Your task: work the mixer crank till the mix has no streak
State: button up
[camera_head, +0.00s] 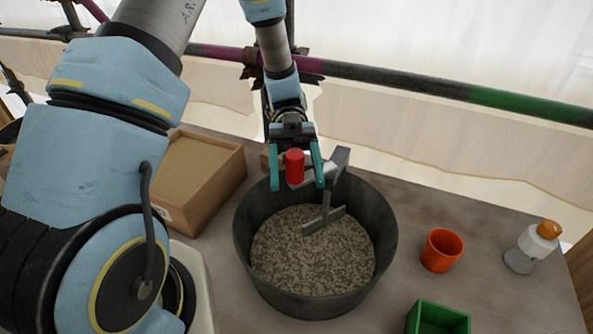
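The mixing tub (245,268) is a dark round bucket on the table. It holds a speckled grey-beige mix (305,262); dark and light grains show all over, and I cannot tell whether these are streaks. The mixer crank (340,165) is a grey metal arm over the tub's far side, with a paddle (325,219) standing in the mix. Its red knob (294,166) is upright at the crank's left end. My gripper (297,175) has teal fingers, one on each side of the red knob, with visible gaps, so it looks open around the knob.
A cardboard box (228,178) stands left of the tub. An orange cup (441,250), a green box (437,318) and a bottle with an orange cap (533,247) stand to the right. A scaffold rail (420,83) runs behind the table.

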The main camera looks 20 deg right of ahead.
notch_tip(320, 180, up, 10)
jog(key=b, duration=0.1)
dwell(0.6)
dwell(0.9)
